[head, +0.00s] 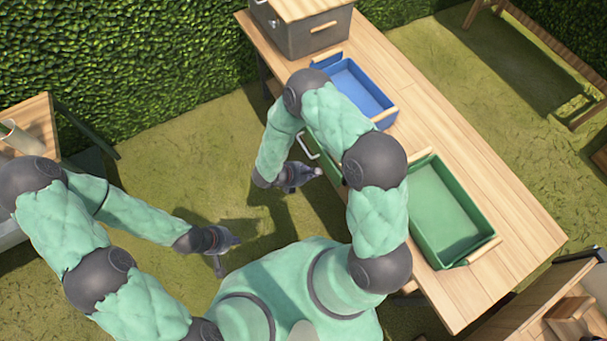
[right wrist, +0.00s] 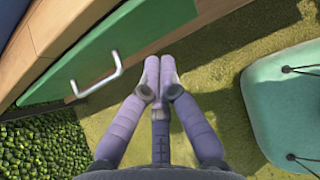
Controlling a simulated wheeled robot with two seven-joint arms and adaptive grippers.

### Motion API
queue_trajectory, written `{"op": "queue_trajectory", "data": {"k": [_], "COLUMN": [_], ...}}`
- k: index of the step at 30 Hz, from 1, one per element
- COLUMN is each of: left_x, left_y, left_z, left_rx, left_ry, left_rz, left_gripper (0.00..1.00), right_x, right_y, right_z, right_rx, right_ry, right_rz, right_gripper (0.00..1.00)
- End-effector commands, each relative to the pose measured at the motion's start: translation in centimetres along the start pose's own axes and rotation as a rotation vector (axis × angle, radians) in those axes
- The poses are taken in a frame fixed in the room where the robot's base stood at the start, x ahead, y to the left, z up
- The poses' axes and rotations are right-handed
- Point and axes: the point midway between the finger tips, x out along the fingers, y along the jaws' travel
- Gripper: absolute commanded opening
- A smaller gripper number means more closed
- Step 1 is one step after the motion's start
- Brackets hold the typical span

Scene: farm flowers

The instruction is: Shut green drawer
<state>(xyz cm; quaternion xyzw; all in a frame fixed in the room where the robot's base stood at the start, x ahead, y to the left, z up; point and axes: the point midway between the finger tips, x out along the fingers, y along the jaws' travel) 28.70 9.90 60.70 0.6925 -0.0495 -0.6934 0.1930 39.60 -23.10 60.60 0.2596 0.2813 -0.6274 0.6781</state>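The green drawer (right wrist: 130,48) shows in the right wrist view as a long green front under the wooden tabletop edge, with a white bar handle (right wrist: 97,82). The front looks close to the table edge; I cannot tell if a gap is left. In the head view, my right arm hides most of the drawer; its handle (head: 306,147) shows. My right gripper (head: 316,172) is beside the drawer front; its fingertips (right wrist: 158,66) are together and empty, right of the handle and apart from it. My left gripper (head: 229,256) is open and empty over the grass, away from the table.
A blue tray (head: 334,66) and a green tray (head: 425,163) stand on the long wooden table (head: 500,195). A grey box (head: 300,38) is at its far end. A smaller wooden table (head: 35,118) is at left by the hedge. Grass between the tables is free.

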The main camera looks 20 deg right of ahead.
Motion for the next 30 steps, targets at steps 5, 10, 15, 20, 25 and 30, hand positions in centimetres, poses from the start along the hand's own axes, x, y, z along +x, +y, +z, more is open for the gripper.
{"op": "queue_trajectory", "data": {"k": [5, 10, 15, 20, 25, 30], "left_x": [1.1, 1.5, 1.6, 1.6, 1.6, 2.2], "left_y": [-0.4, -0.5, -0.6, -0.6, -0.6, -0.8], "left_z": [0.0, -0.1, -0.1, -0.1, -0.1, -0.1], "left_rx": [0.0, 0.0, 0.0, 0.0, 0.0, 0.0], "left_ry": [0.0, 0.0, 0.0, 0.0, 0.0, 0.0], "left_rz": [0.0, 0.0, 0.0, 0.0, 0.0, 0.0], "left_gripper": [0.0, 0.0, 0.0, 0.0, 0.0, 0.0], "right_x": [2.8, 4.0, 4.4, 4.4, 4.4, 5.4], "right_y": [0.0, 0.0, 0.0, 0.0, 0.0, 0.0], "right_z": [0.9, 2.3, 2.8, 2.9, 2.9, 3.7], "right_rx": [0.004, 0.002, 0.0, 0.0, 0.0, 0.004], "right_ry": [0.0, 0.0, 0.0, 0.0, 0.0, 0.0], "right_rz": [-0.003, -0.001, 0.0, 0.001, 0.001, -0.001], "right_gripper": [0.0, 0.0, 0.0, 0.0, 0.0, 0.0]}}
